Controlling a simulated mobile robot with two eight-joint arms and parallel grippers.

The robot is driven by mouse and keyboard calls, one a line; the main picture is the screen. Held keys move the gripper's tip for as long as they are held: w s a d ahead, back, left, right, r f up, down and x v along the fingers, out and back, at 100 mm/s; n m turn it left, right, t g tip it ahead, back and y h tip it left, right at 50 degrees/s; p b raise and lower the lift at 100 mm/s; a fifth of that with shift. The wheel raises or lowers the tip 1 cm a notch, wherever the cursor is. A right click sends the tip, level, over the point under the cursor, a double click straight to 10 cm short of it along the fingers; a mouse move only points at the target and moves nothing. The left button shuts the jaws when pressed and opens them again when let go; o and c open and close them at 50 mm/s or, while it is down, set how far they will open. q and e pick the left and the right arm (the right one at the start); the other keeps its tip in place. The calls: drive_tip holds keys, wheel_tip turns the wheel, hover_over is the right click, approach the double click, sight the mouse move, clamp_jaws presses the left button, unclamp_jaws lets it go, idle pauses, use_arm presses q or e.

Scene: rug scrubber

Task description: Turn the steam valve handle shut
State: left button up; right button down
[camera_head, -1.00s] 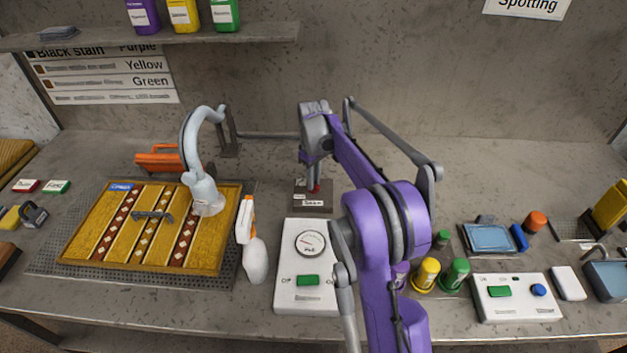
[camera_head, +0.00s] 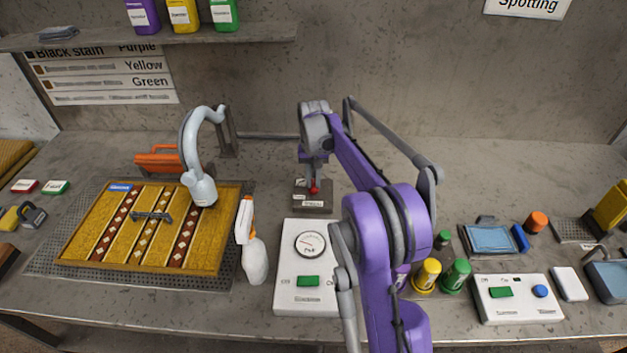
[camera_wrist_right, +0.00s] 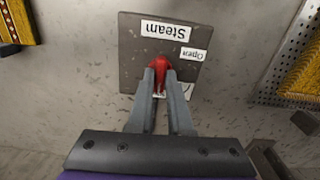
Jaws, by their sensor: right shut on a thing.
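The steam valve is a grey block (camera_head: 312,205) with white labels, on the bench behind the white gauge box. Its red handle (camera_head: 314,187) shows just below my right gripper (camera_head: 313,172). In the right wrist view the block (camera_wrist_right: 135,70) bears the words "Steam" and "Open", upside down, and a third label is partly hidden. There my right gripper (camera_wrist_right: 161,88) is shut on the red handle (camera_wrist_right: 158,62), which lies between the fingertips and points up the picture. My left gripper is not in view.
The white gauge box (camera_head: 308,285) stands in front of the valve, with a spray bottle (camera_head: 254,255) to its left. A curved grey nozzle (camera_head: 190,135) hangs over the patterned rug (camera_head: 85,240). Yellow and green bottles (camera_head: 427,273) stand right of my arm. Bench behind the valve is mostly clear.

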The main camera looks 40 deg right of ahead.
sight(314, 184)
drive_tip(key=shift+m, duration=0.4)
drive_tip(key=c, duration=0.8)
unclamp_jaws()
drive_tip(key=shift+c, duration=0.2)
wheel_tip(314, 184, up, 11)
drive_tip(key=shift+p, duration=0.35)
drive_tip(key=shift+s+f, duration=0.1)
drive_tip(key=shift+f, duration=0.05)
